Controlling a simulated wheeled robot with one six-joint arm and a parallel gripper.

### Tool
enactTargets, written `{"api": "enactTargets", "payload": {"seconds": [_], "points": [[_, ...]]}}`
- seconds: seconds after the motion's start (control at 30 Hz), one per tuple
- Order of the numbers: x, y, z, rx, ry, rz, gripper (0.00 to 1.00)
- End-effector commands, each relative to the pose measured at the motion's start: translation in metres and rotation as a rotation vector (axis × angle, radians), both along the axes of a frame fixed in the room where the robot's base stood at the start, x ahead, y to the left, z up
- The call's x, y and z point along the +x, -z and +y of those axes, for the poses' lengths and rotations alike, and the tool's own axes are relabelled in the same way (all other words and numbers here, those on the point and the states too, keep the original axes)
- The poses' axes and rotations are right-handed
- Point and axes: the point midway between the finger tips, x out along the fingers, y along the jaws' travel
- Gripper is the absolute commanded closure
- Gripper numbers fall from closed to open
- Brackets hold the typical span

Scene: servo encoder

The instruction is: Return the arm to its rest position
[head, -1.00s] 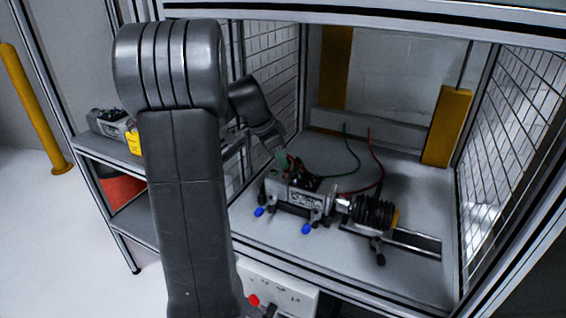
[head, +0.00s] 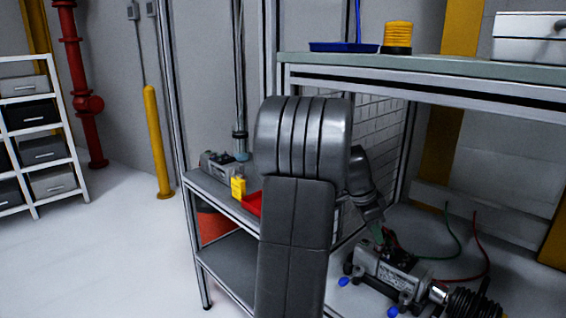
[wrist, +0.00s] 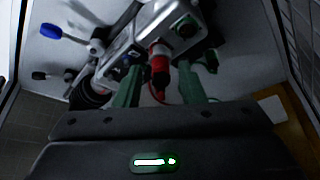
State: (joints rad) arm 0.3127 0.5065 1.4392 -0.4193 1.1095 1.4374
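The grey servo unit (head: 392,270) sits clamped on the bench inside the enclosure, with a black ribbed coupling (head: 470,303) at its right end. My arm reaches over the shelf side toward it, and my gripper (head: 378,232) is small and partly hidden just above the servo. In the wrist view my gripper (wrist: 170,75) has its two green fingers apart. A red connector (wrist: 160,68) with a red wire stands on the servo housing, seen between the fingers. The fingers look clear of it, though exact contact is hard to tell.
A side shelf (head: 222,188) holds another grey unit (head: 222,163), a yellow tag (head: 238,187) and a red tray (head: 252,203). Enclosure posts and an upper shelf (head: 420,68) surround the arm. Blue-tipped clamps (head: 344,281) stand by the servo. The floor at left is open.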

Motion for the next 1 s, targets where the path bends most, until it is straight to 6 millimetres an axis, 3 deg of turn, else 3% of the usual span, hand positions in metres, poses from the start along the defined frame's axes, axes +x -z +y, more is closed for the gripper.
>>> {"api": "enactTargets", "payload": {"seconds": [0.03, 0.2, 0.53, 1.0], "points": [[-0.001, 0.012, -0.004, 0.001, 0.002, 0.002, 0.64], [-0.001, 0.036, -0.014, 0.000, 0.001, 0.002, 0.64], [-0.001, 0.030, -0.013, -0.001, -0.099, -0.001, 0.64], [0.000, 0.031, -0.013, 0.000, -0.042, 0.000, 0.64]]}}
